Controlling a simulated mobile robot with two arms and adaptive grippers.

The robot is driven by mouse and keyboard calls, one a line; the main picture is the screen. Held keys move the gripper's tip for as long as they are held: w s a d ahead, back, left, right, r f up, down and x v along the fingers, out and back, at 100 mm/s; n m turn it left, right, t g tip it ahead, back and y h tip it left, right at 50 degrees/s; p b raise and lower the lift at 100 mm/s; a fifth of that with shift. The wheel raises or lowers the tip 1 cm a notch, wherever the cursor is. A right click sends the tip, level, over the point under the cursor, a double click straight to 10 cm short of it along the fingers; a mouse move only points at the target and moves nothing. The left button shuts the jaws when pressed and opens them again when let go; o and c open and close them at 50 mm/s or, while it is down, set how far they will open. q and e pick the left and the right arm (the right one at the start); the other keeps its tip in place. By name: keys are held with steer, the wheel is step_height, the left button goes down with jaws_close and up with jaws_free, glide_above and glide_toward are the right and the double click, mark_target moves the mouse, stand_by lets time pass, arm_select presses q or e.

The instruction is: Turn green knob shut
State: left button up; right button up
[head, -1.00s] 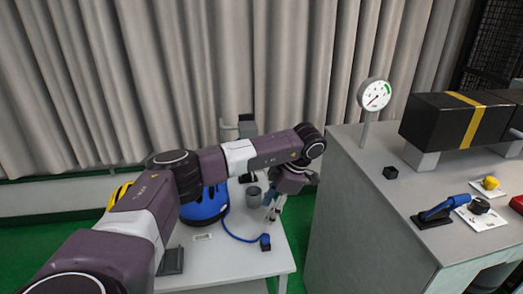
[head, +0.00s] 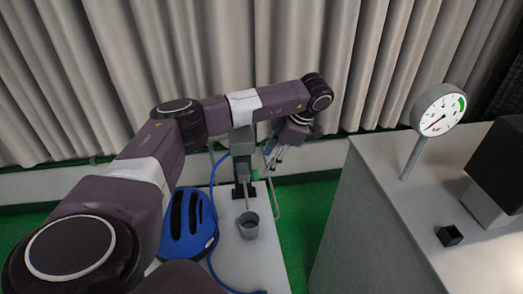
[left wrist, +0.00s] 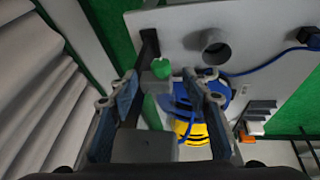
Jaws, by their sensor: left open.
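The green knob (left wrist: 161,72) shows as a small green piece on a grey fitting in the left wrist view. In the head view only a small green spot (head: 254,174) shows beside the grey upright post (head: 242,160). My left gripper (left wrist: 166,88) is open, with one finger on each side of the knob in the picture. I cannot tell whether it touches the knob. In the head view my left gripper (head: 272,157) hangs just right of the post. My right gripper is not in view.
A grey cup (head: 248,226) and a blue helmet (head: 188,222) are on the low white table, with a blue hose between them. On the grey cabinet at right are a dial gauge (head: 438,112), a black cube (head: 450,236) and a black box (head: 500,165). Curtains hang behind.

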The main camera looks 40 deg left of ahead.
mark_target(254, 175)
arm_select(q)
steer(key=p+x, duration=0.2)
steer(key=x, duration=0.5)
steer(key=shift+s+f+p, duration=0.15)
steer(key=shift+f+p, duration=0.1)
steer(key=shift+p, duration=0.05)
steer(key=shift+c, duration=0.2)
steer(key=shift+a, duration=0.1)
steer(key=c, duration=1.1)
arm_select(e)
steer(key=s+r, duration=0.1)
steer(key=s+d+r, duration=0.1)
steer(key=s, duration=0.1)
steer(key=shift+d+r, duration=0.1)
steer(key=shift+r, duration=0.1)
